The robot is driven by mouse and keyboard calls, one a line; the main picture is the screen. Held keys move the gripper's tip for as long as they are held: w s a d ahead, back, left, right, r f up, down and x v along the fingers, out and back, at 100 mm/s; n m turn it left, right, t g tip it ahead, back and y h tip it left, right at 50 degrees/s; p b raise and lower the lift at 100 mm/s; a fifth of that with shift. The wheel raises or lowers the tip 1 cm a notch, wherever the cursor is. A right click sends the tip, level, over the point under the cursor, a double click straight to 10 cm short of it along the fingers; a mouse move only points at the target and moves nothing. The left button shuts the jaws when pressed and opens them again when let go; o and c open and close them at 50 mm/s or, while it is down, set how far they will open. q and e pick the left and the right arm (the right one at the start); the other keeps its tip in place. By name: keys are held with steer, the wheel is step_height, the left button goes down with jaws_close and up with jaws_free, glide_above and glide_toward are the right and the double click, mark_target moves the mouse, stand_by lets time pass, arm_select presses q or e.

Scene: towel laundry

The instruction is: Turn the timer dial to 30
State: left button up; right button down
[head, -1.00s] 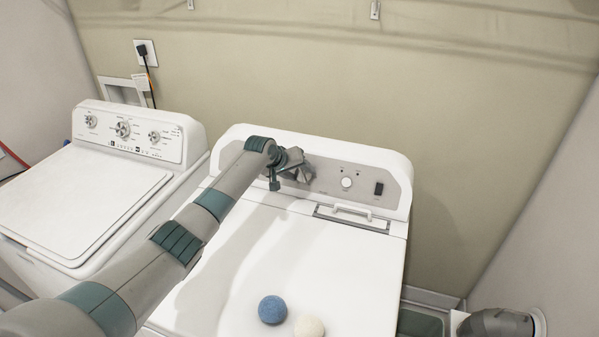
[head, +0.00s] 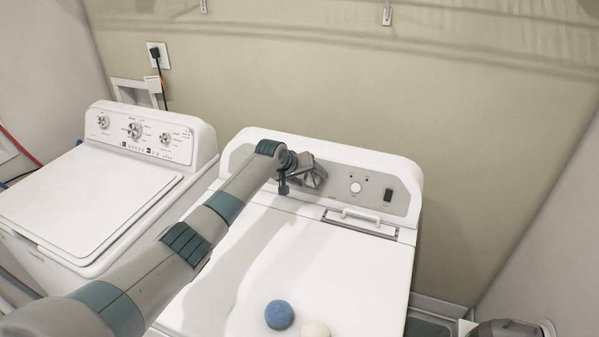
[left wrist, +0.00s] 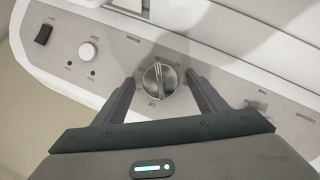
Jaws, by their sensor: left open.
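The timer dial (left wrist: 159,82) is a round metal knob with a raised grip bar on the grey control panel of the dryer. It shows in the left wrist view between the two fingers of my left gripper (left wrist: 160,90). The fingers are open, one on each side of the dial, with gaps visible on both sides. In the head view my left gripper (head: 312,174) is at the panel and hides the dial. The markings around the dial are too small to read. At the lower right edge of the head view, a dark arm part shows; my right gripper's fingers are not seen.
The dryer (head: 330,262) carries a white button (head: 355,187), a dark switch (head: 388,195) and a white handle (head: 361,218). A blue ball (head: 279,314) and a cream ball (head: 315,329) lie on its top. A washer (head: 85,200) stands to the left.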

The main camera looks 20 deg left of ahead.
arm_select(q)
steer(key=b+v, duration=0.4)
steer(key=v, duration=1.3)
steer(key=shift+b, duration=0.35)
steer(key=shift+s+f, duration=0.1)
steer(key=shift+s, duration=0.1)
